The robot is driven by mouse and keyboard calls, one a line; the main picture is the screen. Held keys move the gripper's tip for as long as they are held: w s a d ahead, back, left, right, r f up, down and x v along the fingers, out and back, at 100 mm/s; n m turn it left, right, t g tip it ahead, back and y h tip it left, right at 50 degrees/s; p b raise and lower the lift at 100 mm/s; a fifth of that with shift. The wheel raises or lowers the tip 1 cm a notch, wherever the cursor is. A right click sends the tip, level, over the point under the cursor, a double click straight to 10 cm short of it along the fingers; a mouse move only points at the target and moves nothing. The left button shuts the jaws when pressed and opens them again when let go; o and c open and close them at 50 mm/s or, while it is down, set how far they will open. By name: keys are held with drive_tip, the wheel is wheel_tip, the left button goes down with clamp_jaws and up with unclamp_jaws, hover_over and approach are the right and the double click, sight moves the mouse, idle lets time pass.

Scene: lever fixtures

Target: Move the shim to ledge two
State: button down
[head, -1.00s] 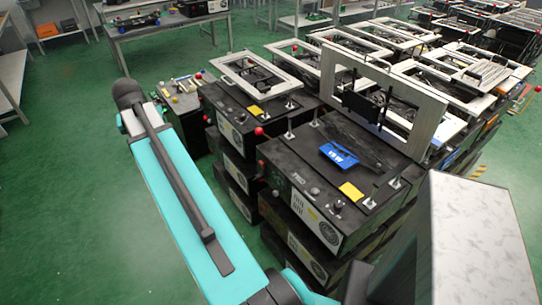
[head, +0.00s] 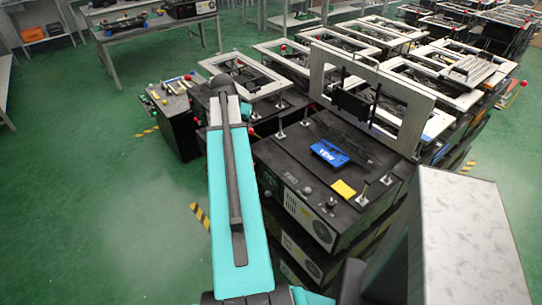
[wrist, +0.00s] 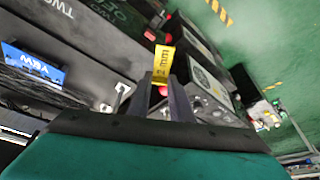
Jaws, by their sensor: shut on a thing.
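My gripper (wrist: 170,98) is shut on the yellow shim (wrist: 163,62), marked "2 mm", in the wrist view. The shim sticks out beyond the fingertips, above dark machine tops. A dark surface lettered "TWO" (wrist: 58,10) lies at the upper left of the wrist view, apart from the shim. More upside-down lettering beside it is only partly readable. In the head view my arm hides the gripper and the held shim.
A blue block (head: 330,153) lies on the near machine (head: 300,150); it also shows in the wrist view (wrist: 33,65). A yellow piece (head: 343,188) lies near its front edge. An upright pale frame (head: 415,115) stands behind. Green floor (head: 100,200) at left is clear.

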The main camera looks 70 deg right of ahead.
drive_tip(key=s+d+f+m, duration=0.1)
drive_tip(key=s+d+m, duration=0.1)
drive_tip(key=s, duration=0.7)
drive_tip(key=s+d+f+m+g, duration=0.1)
drive_tip(key=s+d, duration=0.3)
drive_tip(key=s, duration=0.5)
drive_tip(key=s+d+f+m+g, duration=0.1)
drive_tip(key=s+d+f+m, duration=0.2)
drive_tip(key=s, duration=0.6)
drive_tip(key=shift+d+f+y, duration=0.15)
drive_tip(key=shift+f+y, duration=0.1)
drive_tip(key=shift+y, duration=0.05)
drive_tip(key=shift+w, duration=0.1)
drive_tip(key=p, duration=0.5)
hover_over(277, 151)
drive_tip(key=a, duration=0.1)
drive_tip(key=shift+w+a+f, duration=0.2)
drive_tip(key=shift+w+f, duration=0.25)
drive_tip(key=shift+f, duration=0.25)
drive_tip(key=shift+f, duration=0.1)
drive_tip(key=shift+f+p, duration=0.9)
drive_tip(key=shift+f, duration=0.8)
drive_tip(key=shift+f, duration=0.15)
